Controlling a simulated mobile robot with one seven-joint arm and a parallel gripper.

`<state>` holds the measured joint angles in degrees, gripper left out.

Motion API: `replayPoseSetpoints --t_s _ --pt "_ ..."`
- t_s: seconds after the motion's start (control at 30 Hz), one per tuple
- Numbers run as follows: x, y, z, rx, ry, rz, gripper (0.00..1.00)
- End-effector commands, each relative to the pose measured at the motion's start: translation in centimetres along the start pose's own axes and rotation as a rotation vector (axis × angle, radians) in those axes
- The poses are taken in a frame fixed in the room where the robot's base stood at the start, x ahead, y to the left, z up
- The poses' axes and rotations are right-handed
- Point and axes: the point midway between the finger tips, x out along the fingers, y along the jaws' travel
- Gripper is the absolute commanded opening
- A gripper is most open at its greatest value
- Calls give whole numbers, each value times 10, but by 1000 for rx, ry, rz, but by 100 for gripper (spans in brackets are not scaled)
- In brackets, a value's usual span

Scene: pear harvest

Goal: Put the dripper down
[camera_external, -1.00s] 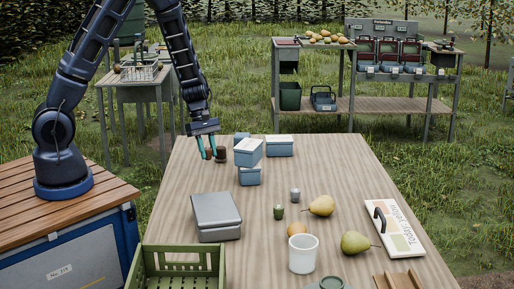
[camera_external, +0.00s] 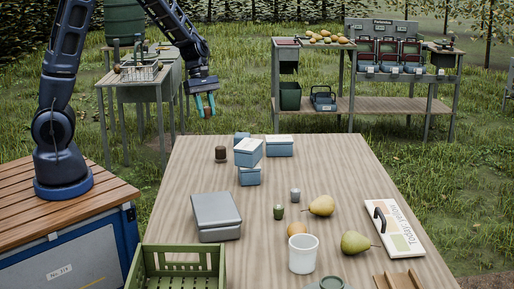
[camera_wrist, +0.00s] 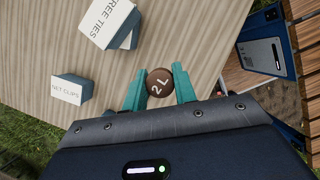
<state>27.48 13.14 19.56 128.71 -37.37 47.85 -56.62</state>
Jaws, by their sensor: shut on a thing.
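The dripper (camera_wrist: 158,83), a round brown piece marked "2 L", shows between the teal fingers of my gripper (camera_wrist: 159,78) in the wrist view, with a finger close against each side. In the external view my gripper (camera_external: 205,106) hangs above the far left part of the table, well clear of the top. What lies between its fingers is too small to make out there. A dark brown piece with a wider foot (camera_external: 221,155) stands on the table below and slightly right of my gripper.
Blue-grey boxes (camera_external: 248,152) stand right of the dark piece, some stacked. A grey case (camera_external: 216,210), small grey (camera_external: 295,194) and green (camera_external: 279,212) pieces, pears (camera_external: 321,205) and a white cup (camera_external: 303,256) are nearer. The table's left edge has free room.

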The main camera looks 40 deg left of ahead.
Motion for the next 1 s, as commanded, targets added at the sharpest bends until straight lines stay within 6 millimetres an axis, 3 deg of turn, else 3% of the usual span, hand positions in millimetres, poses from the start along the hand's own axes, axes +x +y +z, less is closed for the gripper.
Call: replayPoseSetpoints --t_s 0.17,0.47,0.7,1.0 --pt "7 -3 30 92 -2 -36 6" --pt "29 -29 130 416 -8 -167 6" --pt "44 -65 207 682 -8 -278 6" --pt "58 -125 289 1005 -5 -413 6"
